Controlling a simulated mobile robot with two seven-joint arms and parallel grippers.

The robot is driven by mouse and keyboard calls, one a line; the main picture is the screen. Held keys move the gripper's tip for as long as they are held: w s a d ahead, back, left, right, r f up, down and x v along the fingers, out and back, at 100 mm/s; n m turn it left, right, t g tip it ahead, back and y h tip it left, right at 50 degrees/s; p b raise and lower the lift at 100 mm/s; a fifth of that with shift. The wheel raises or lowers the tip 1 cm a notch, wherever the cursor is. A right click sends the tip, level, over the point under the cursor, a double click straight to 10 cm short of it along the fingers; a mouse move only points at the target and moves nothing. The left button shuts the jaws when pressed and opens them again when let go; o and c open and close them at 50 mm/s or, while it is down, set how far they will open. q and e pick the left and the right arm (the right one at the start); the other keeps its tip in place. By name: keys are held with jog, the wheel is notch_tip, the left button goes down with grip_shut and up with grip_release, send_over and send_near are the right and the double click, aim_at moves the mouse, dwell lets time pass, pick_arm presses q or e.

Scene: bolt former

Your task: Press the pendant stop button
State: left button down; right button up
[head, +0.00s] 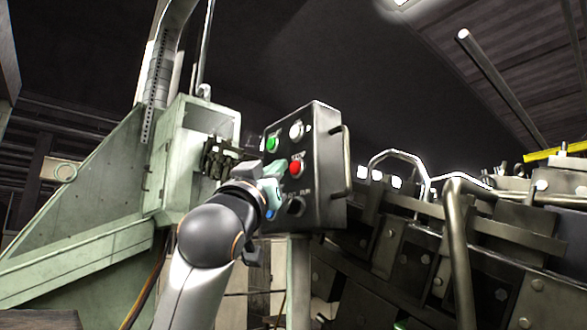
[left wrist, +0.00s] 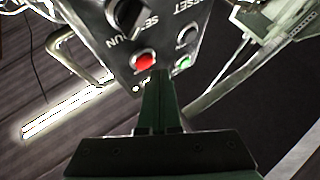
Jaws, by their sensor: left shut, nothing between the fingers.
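The pendant (head: 325,165) is a dark control box on a post, with buttons on its face. Its red stop button (head: 295,168) shows beside my left gripper (head: 277,172), which is in front of the panel. In the left wrist view the panel appears upside down, and the red button (left wrist: 143,62) is just left of and beyond my shut, empty fingertips (left wrist: 159,74). The fingers look close to the panel. I cannot tell whether they touch it. My right gripper is in neither view.
A green button (head: 272,143) and a white button (head: 296,130) sit above the red one, and a black selector (head: 296,206) below. A metal handle (head: 347,160) runs along the box's right side. A pale green machine frame (head: 90,215) stands left, heavy machinery (head: 480,250) right.

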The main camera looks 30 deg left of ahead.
pick_arm(q)
jog(key=s, duration=0.1)
jog(key=s+a+b, duration=0.1)
jog(key=s, duration=0.1)
jog(key=s+a, duration=0.1)
jog(key=shift+s+b, duration=0.35)
jog(key=shift+b, duration=0.05)
dwell(0.9)
